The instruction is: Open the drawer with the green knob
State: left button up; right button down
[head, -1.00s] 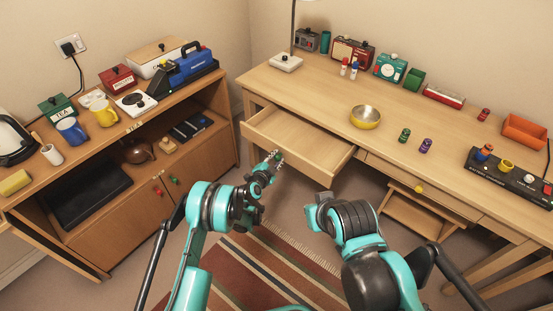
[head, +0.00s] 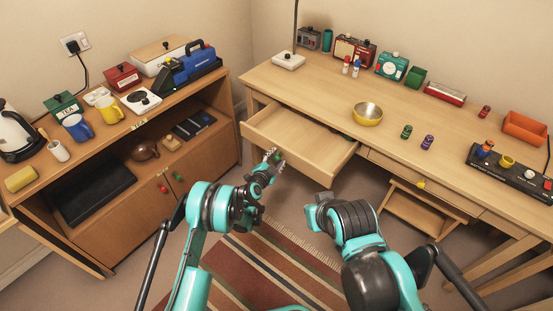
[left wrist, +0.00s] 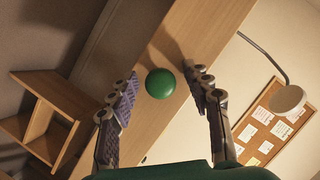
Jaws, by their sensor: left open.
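The desk's left drawer (head: 292,165) stands pulled out and its light wooden inside shows in the head view. Its green knob (left wrist: 160,83) sits on the drawer front in the left wrist view. My left gripper (left wrist: 163,97) is open, with one finger on each side of the knob and a visible gap to both. In the head view my left gripper (head: 275,160) is at the drawer front, partly covering the knob. My right arm is bent at the lower middle, and its gripper cannot be made out.
A second desk drawer with a yellow knob (head: 421,185) is shut. A yellow bowl (head: 367,115) and small jars stand on the desk. A low cabinet (head: 150,200) with red and green knobs is at the left. A striped rug (head: 262,262) covers the floor.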

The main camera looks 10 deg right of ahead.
pick_arm(q)
jog(key=v, duration=0.7)
jog(key=shift+s, duration=0.2)
jog(key=shift+a, duration=0.15)
jog(key=a+r+n+g+y, duration=0.1)
jog(key=a+r+n, duration=0.15)
jog(key=r, duration=0.45)
jog(key=a+r+n+y, duration=0.1)
jog(key=a+r, duration=0.3)
jog(key=r, duration=0.3)
jog(key=s+a+r+n+g+y, duration=0.15)
jog(key=s+a+r+n, duration=0.25)
jog(key=s+a+r, duration=0.55)
jog(key=s+a+n+y, duration=0.1)
jog(key=s+a+n, duration=0.2)
jog(key=s+a, duration=0.2)
jog(key=s+a+n+g+y, duration=0.1)
jog(key=s+a, duration=0.4)
jog(key=s, duration=0.6)
jog(key=s+a+n+g+y, duration=0.1)
jog(key=s+a+n+y, duration=0.2)
jog(key=s, duration=0.6)
jog(key=a+n, duration=0.2)
jog(key=shift+a, duration=0.3)
